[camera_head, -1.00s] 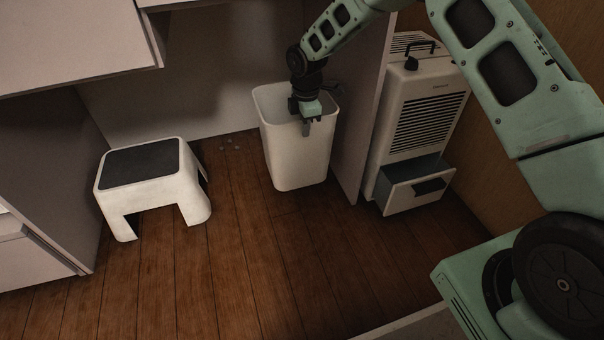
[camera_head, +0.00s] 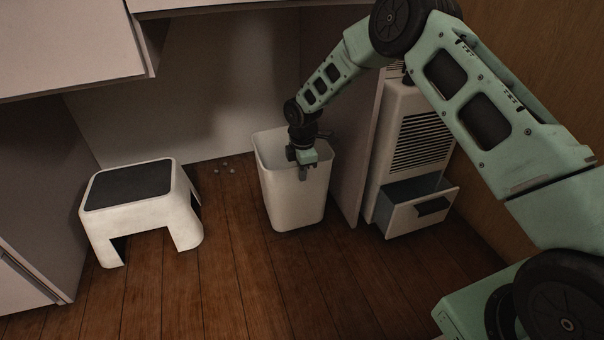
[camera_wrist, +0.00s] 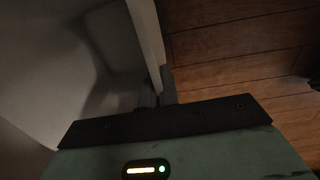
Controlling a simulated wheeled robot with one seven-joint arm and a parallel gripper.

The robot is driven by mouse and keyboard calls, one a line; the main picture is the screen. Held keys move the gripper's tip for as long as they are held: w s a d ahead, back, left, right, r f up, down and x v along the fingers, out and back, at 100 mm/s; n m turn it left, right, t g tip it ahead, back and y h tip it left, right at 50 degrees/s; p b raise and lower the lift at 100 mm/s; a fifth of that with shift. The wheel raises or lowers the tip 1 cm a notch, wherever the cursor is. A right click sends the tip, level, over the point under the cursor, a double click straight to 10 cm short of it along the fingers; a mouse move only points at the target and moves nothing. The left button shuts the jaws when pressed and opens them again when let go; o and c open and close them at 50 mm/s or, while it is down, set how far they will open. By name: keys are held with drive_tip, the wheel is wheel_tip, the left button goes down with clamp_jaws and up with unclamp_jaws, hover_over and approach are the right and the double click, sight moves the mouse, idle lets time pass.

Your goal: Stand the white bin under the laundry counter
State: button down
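The white bin (camera_head: 292,202) is upright at the open front of the recess under the laundry counter (camera_head: 215,8), close to the right side panel. Whether its base touches the floor is hard to tell. My gripper (camera_head: 303,174) points down at the bin's near right rim, with a finger inside. The wrist view shows the bin wall (camera_wrist: 146,35) running in between the fingers (camera_wrist: 157,97), which look shut on it. The bin's far side is partly hidden by its near wall and my gripper.
A white step stool (camera_head: 185,222) with a dark top stands left of the bin. A white heater-like appliance (camera_head: 420,140) with an open drawer (camera_head: 415,208) stands right of the panel (camera_head: 350,175). Floor before the bin is clear.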

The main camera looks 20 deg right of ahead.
drive_tip(key=c, duration=1.7)
unclamp_jaws()
drive_tip(key=shift+f, duration=0.15)
wheel_tip(320, 180, up, 11)
drive_tip(key=p, duration=0.7)
drive_tip(key=s+a+r+m, duration=0.2)
drive_tip(key=s+a+r, duration=0.6)
drive_tip(key=s+r, duration=0.2)
drive_tip(key=s+a+r+m, duration=0.2)
drive_tip(key=s+r, duration=0.2)
drive_tip(key=s, duration=0.6)
drive_tip(key=s+a+r+m, duration=0.25)
drive_tip(key=s+r, duration=0.25)
drive_tip(key=s, duration=0.5)
drive_tip(key=s+d+m, duration=0.1)
drive_tip(key=s, duration=0.3)
drive_tip(key=s+d+m, duration=0.1)
drive_tip(key=s, duration=0.3)
drive_tip(key=s+d+m, duration=0.2)
drive_tip(key=s, duration=0.2)
drive_tip(key=shift+s+r+y, duration=0.1)
drive_tip(key=shift+r+y, duration=0.2)
drive_tip(key=shift+r, duration=0.1)
